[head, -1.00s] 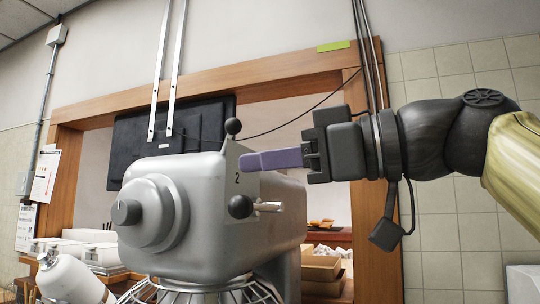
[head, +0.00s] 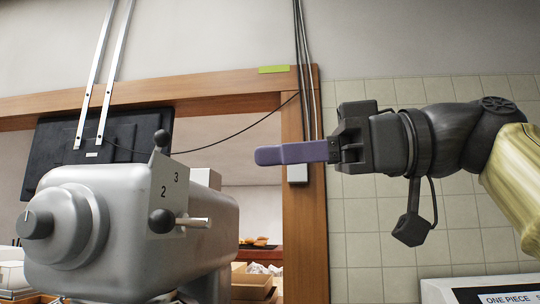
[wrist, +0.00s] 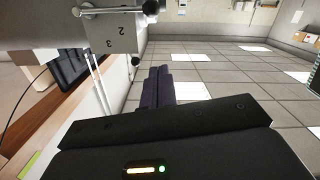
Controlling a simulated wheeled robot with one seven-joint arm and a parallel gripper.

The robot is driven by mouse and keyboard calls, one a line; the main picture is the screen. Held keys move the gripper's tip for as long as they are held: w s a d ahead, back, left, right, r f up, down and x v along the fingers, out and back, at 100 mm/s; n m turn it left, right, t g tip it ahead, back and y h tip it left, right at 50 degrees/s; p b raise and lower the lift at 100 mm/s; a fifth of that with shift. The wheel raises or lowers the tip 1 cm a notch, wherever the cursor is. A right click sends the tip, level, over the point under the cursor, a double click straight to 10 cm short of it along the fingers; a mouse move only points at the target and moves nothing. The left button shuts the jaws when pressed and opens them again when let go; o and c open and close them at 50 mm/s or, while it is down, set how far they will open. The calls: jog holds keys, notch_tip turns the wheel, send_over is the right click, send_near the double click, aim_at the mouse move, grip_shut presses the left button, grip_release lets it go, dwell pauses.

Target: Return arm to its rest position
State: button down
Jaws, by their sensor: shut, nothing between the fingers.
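My gripper (head: 262,155) has purple fingers that lie together, shut, with nothing between them. In the head view it points left at mid-height, in front of the wooden frame and to the right of the grey mixer. In the wrist view the fingers of my gripper (wrist: 157,75) extend away from the dark gripper body, clear of anything. The fingertips are apart from the mixer's lever plate in the head view.
A grey mixer (head: 120,235) with a dial, ball-ended levers and a numbered plate (head: 170,185) stands left. A wooden frame (head: 303,230) surrounds an opening behind it. A dark screen (head: 75,150) hangs on metal struts. Cartons (head: 250,283) sit beyond the opening. Tiled wall (head: 360,240) lies right.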

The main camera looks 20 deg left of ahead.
dwell(0.3)
jog(key=w+f+m+t+h, duration=0.5)
jog(key=w+f+m+t, duration=0.65)
jog(key=w+f, duration=1.05)
jog(key=w+d+f+m+g+h, duration=0.1)
jog(key=w+d+f+m+h, duration=0.15)
jog(key=f, duration=0.35)
jog(key=w+d+f+m+g+h, duration=0.1)
jog(key=d+f+m, duration=0.1)
jog(key=f+m, duration=0.35)
jog(key=s+d+f+m+h, duration=0.1)
jog(key=s+d+f+h, duration=0.15)
jog(key=d+f, duration=0.6)
jog(key=s+d+f+m+h, duration=0.1)
jog(key=d+f+h, duration=0.25)
jog(key=f, duration=0.95)
jog(key=s+d+f+m+g+h, duration=0.2)
jog(key=s+d+f+g+h, duration=0.1)
jog(key=s+d+f, duration=0.9)
jog(key=w+a+p+v, duration=0.1)
jog(key=p+v, duration=1.1)
jog(key=p, duration=0.2)
jog(key=shift+r, duration=0.25)
